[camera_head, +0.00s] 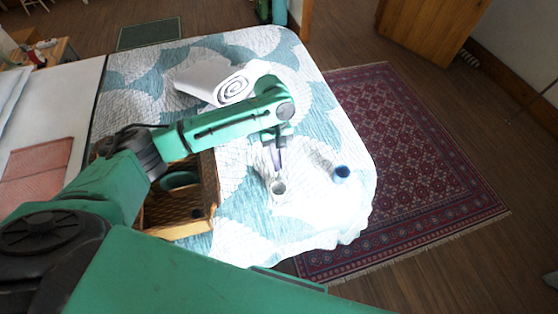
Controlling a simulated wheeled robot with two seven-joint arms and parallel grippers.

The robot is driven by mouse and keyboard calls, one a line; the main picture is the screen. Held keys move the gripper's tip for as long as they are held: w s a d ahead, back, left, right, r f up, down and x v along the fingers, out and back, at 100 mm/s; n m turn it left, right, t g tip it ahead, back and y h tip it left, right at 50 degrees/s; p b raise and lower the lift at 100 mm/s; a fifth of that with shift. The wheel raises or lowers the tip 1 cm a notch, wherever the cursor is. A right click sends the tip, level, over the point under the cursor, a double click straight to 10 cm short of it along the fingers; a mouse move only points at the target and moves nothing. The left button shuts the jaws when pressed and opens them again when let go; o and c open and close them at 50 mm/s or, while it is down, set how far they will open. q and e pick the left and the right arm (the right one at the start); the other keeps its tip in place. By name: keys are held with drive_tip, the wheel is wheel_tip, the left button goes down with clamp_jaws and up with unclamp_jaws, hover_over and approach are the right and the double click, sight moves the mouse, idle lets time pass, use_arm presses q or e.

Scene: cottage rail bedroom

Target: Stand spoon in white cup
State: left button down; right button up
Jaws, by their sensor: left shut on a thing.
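A small white cup (278,187) stands open side up on the bed, near the bed's front right part. My left gripper (279,158) points down just above and behind the cup and is shut on a thin thing, which I take to be the spoon. The spoon is too small and too much covered by the fingers to make out, and I cannot tell whether its lower end is inside the cup. My right gripper is not in view.
A blue-topped object (342,172) stands right of the cup. A wooden crate (183,231) with a teal round item (180,180) lies left, partly under my arm. A rolled white towel (232,86) lies behind. A red rug (400,150) covers floor at right.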

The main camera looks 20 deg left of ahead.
sight(279, 176)
use_arm(q)
drive_tip(key=shift+w+f+b, duration=0.15)
drive_tip(key=shift+f+b, duration=0.65)
drive_tip(key=shift+f, duration=0.1)
wheel_tip(279, 176, down, 2)
drive_tip(key=b, duration=0.3)
drive_tip(key=shift+f+b, duration=0.8)
drive_tip(key=shift+f, duration=1.75)
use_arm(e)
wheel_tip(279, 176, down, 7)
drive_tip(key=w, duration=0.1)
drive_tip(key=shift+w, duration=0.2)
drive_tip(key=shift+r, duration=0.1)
use_arm(q)
drive_tip(key=c, duration=0.9)
unclamp_jaws()
drive_tip(key=v, duration=1.4)
drive_tip(key=shift+r+b, duration=0.3)
drive_tip(key=shift+b, duration=0.1)
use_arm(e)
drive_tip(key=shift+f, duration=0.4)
